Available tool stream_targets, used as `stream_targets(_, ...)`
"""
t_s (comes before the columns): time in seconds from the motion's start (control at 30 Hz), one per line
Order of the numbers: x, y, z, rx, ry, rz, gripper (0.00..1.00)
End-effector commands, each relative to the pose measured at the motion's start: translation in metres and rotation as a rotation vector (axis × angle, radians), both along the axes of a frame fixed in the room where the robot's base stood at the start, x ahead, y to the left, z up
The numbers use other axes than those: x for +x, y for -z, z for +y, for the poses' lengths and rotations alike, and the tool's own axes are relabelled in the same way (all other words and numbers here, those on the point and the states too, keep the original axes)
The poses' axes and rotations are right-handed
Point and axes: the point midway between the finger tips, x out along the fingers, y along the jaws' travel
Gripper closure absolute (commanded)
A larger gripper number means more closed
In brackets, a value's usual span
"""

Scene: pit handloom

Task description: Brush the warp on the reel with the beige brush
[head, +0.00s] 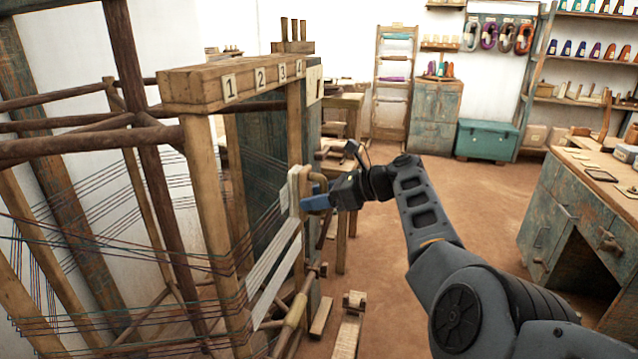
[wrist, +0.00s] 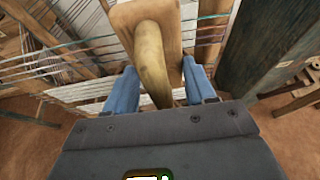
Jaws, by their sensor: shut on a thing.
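My gripper (head: 318,202) has blue fingers and is shut on the curved handle of the beige brush (head: 304,187). In the wrist view the brush's tan handle (wrist: 150,62) stands between the two fingers of my gripper (wrist: 160,85), with its wooden block beyond. Its bristles are hidden there. Coloured warp threads (head: 110,245) stretch across the dark pole frame of what looks like the reel (head: 130,90) on the left. A pale warp band (head: 275,262) slopes down below the brush. Threads (wrist: 85,62) pass behind the block; I cannot tell whether the brush touches them.
A wooden loom frame with a numbered beam (head: 235,82) stands close left of my arm. A post stands beside the brush. A workbench (head: 575,210) is at right, and a teal chest (head: 485,140) is at the back. The brown floor between is clear.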

Motion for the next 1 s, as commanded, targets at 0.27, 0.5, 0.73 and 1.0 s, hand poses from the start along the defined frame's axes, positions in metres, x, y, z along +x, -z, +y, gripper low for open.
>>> stream_targets(0.27, -0.013, -0.005, 0.005, 0.001, 0.0, 0.0, 0.79)
stream_targets(0.5, -0.03, -0.003, 0.012, -0.001, 0.0, 0.0, 0.79)
stream_targets(0.73, -0.051, 0.001, 0.018, -0.002, 0.0, -0.002, 0.79)
stream_targets(1.0, -0.077, 0.001, 0.028, -0.002, 0.0, -0.002, 0.79)
